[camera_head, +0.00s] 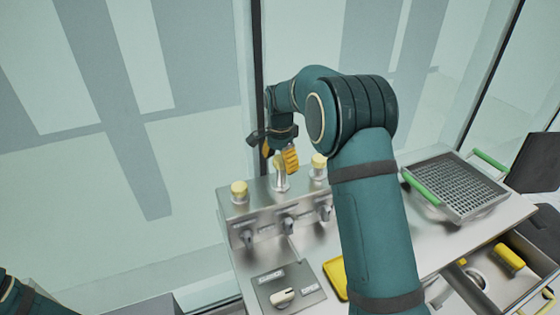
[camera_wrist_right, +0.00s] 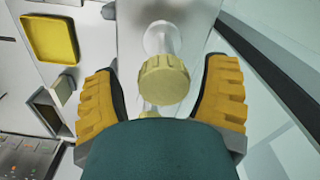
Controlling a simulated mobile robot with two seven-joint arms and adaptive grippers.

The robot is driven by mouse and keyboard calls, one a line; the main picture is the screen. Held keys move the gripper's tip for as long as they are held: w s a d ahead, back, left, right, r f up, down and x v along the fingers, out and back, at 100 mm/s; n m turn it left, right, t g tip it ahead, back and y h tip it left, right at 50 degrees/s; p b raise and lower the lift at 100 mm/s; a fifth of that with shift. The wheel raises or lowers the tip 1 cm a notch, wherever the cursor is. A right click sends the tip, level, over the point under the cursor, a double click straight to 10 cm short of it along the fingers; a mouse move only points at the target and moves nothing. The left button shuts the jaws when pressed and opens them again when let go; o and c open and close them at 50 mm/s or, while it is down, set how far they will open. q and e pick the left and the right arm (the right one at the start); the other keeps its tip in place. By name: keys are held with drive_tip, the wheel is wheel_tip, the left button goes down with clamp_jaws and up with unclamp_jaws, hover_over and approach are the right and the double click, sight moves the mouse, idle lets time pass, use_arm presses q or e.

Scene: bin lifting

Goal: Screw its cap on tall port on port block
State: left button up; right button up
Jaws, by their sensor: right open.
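The port block (camera_head: 265,212) is a metal box on the bench in the head view, with a row of ports and valve handles on its front. A yellow cap (camera_head: 239,188) sits on its left port and another (camera_head: 319,162) on its right port. The tall port (camera_head: 281,184) stands between them. My right gripper (camera_head: 287,163) is over it with yellow fingers open. In the right wrist view a ribbed yellow cap (camera_wrist_right: 165,79) lies between the open fingers, with visible gaps on both sides. It appears in line with a pale stem; whether it is seated is unclear. My left gripper is out of view.
A yellow tray (camera_head: 336,274) and a panel with a knob (camera_head: 284,297) lie in front of the block. A mesh basket with green handles (camera_head: 456,187) stands to the right. An open drawer (camera_head: 505,270) holds a yellow-handled item. A glass wall with a dark post is behind.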

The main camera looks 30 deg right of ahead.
drive_tip(key=n, duration=0.5)
drive_tip(key=shift+n, duration=0.4)
drive_tip(key=n, duration=0.5)
drive_tip(key=shift+n, duration=0.4)
drive_tip(key=shift+c, duration=0.2)
